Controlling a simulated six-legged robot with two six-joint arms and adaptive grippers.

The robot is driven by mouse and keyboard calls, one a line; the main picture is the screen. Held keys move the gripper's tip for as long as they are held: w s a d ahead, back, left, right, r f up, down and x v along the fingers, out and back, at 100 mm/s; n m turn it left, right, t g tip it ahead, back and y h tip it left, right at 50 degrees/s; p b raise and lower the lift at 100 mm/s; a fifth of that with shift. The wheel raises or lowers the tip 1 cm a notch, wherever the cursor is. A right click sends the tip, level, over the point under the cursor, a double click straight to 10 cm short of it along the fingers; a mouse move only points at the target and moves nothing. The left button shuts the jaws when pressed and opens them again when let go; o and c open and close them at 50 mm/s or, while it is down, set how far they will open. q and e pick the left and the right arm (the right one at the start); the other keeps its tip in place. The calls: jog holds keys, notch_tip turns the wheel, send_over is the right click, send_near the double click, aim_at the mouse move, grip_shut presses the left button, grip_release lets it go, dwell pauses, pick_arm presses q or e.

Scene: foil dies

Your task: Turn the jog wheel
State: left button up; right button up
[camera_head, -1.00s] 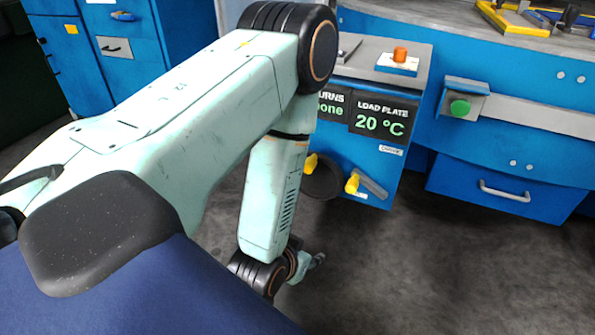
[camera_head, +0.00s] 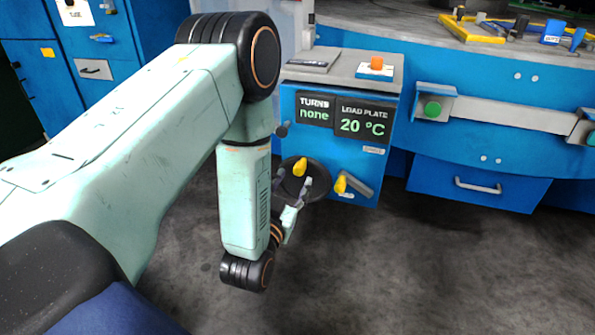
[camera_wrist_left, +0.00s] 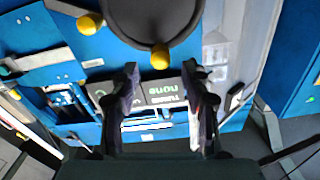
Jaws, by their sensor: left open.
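The jog wheel (camera_head: 320,178) is a dark disc with a yellow knob (camera_head: 300,167) on the front of a blue cabinet. My left gripper (camera_head: 293,183) is open in front of the wheel, its fingers overlapping the wheel's lower part in the head view. In the left wrist view the wheel (camera_wrist_left: 150,15) is at the top and its knob (camera_wrist_left: 160,57) lies just beyond the gap between the open fingertips (camera_wrist_left: 160,70). No contact with the knob can be made out. The display (camera_head: 315,108) above reads "TURNS none". My right gripper is not in view.
A yellow-ended lever (camera_head: 341,185) sits close to the right of the wheel. A "LOAD PLATE 20 °C" display (camera_head: 362,121) is above it, and an orange button (camera_head: 376,63) is on the cabinet top. The grey floor (camera_head: 400,270) in front is clear.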

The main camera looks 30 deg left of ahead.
aim_at(297, 173)
pick_arm(q)
jog(key=x, duration=0.3)
jog(key=b+x, duration=0.1)
jog(key=shift+w+a+f, duration=0.2)
jog(key=shift+w+f, duration=0.05)
jog(key=shift+x, duration=0.75)
jog(key=shift+r, duration=0.1)
grip_shut()
